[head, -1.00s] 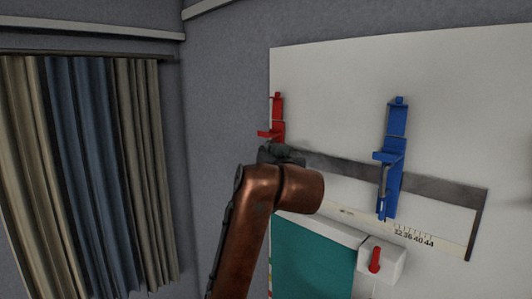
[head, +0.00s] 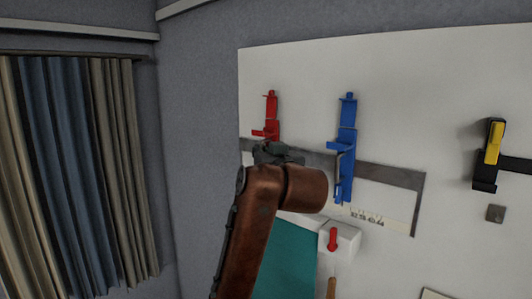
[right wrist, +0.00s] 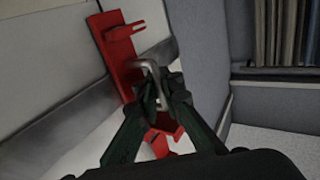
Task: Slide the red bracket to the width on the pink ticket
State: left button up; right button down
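The red bracket (head: 271,112) sits upright on a dark horizontal rail (head: 390,175) on a white panel, left of a blue bracket (head: 346,135). A scale strip (head: 385,217) with small numbers runs below the rail; my arm hides its left part. My right gripper (head: 272,150) is at the lower part of the red bracket. In the right wrist view, the red bracket (right wrist: 118,50) is close, and my gripper (right wrist: 162,95) has its green fingers closed around its grey metal handle (right wrist: 153,72). No pink ticket shows. My left gripper is out of view.
A white box with a red lever (head: 333,239) and a teal surface (head: 290,262) are below the rail. A black and yellow device (head: 490,155) is on the panel at the right. Curtains (head: 75,170) hang at the left. The rail between the brackets looks clear.

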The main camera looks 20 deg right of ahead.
jog(key=c, duration=2.4)
grip_release()
jog(key=shift+s+a+r, duration=0.2)
jog(key=shift+a, duration=0.1)
jog(key=shift+d, duration=0.1)
jog(key=shift+f, duration=0.1)
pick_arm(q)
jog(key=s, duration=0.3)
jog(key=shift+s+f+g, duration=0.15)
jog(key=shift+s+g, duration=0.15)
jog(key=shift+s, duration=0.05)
pick_arm(e)
jog(key=s, duration=0.4)
jog(key=s+a, duration=0.1)
jog(key=s, duration=0.2)
jog(key=s+a, duration=0.1)
jog(key=s, duration=0.3)
jog(key=shift+s, duration=0.35)
